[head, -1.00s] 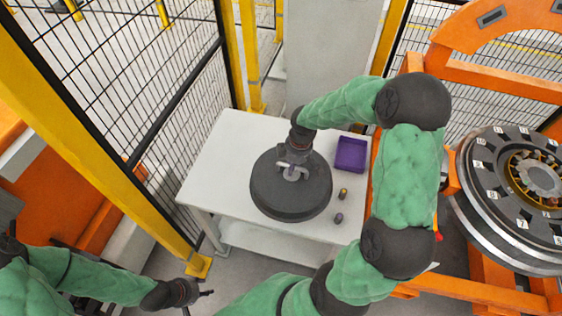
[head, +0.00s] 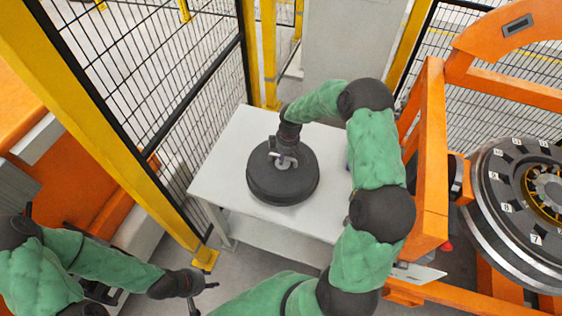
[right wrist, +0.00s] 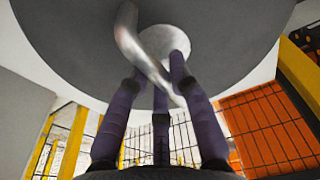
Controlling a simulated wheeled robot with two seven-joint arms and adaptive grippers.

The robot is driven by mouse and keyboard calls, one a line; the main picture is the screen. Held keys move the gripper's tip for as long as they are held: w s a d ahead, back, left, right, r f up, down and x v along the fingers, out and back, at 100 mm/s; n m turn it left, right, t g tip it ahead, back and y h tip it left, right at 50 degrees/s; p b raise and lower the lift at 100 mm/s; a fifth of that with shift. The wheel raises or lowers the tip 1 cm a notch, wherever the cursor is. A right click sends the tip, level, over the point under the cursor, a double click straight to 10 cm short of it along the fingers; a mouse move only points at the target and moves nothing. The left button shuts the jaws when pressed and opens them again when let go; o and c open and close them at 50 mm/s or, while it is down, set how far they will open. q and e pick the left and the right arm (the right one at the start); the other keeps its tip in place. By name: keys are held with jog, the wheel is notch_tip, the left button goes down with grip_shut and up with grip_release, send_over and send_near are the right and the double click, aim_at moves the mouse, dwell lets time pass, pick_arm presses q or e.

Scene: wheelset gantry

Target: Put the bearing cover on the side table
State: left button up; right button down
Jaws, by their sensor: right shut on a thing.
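The bearing cover (head: 265,188) is a dark grey round disc with a metal handle on its middle. It is over the middle of the white side table (head: 232,150) and looks level. I cannot tell whether its underside touches the tabletop. My right gripper (head: 283,160) is shut on the cover's handle from above. The right wrist view shows its purple fingers around the shiny bent handle (right wrist: 140,48) against the cover's grey face (right wrist: 75,45). My left gripper (head: 205,296) is open and empty at the lower left, away from the table.
A yellow-framed mesh fence (head: 160,90) runs left of and behind the table. The orange gantry (head: 430,165) with the large wheel (head: 510,215) stands to the right. My right arm covers the table's right side. The tabletop left of the cover is bare.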

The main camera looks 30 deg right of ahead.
jog(key=shift+w+a+f, duration=0.15)
jog(key=shift+w+f, duration=0.55)
jog(key=shift+f, duration=1.55)
jog(key=shift+f, duration=0.1)
jog(key=c, duration=1.1)
grip_release()
jog(key=shift+f, duration=0.1)
jog(key=shift+s, duration=0.1)
